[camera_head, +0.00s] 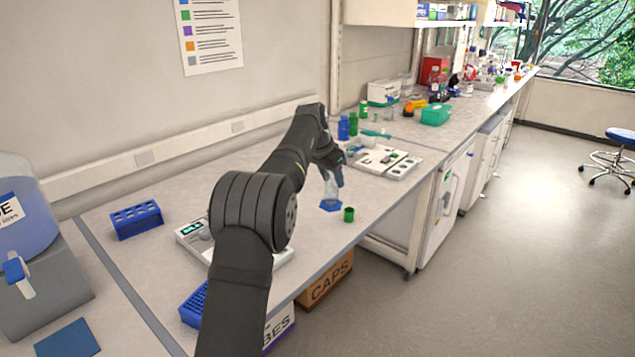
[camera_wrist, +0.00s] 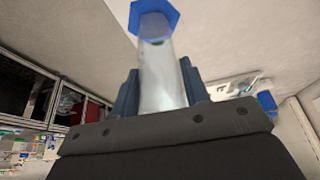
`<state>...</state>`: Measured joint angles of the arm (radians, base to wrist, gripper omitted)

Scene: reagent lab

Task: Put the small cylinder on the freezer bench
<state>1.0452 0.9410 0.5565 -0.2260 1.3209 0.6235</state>
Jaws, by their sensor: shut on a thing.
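The small cylinder (camera_head: 331,190) is clear with a blue hexagonal base (camera_head: 330,206). My gripper (camera_head: 332,174) is shut on its upper part and holds it roughly upright, base down, over the near bench. I cannot tell whether the base touches the bench top. In the wrist view the clear tube (camera_wrist: 161,78) runs between the two fingers, with the blue base (camera_wrist: 154,17) at its far end. A bench top (camera_head: 445,125) continues beyond, with a white cabinet or freezer door (camera_head: 447,195) below it; no label names it as the freezer bench.
A small green cap or cup (camera_head: 349,214) stands just right of the cylinder's base, near the bench edge. A white instrument (camera_head: 383,160) lies behind, with blue bottles (camera_head: 343,128) and a green bottle beside it. A teal box (camera_head: 435,114) stands farther along. A blue rack (camera_head: 136,220) stands left.

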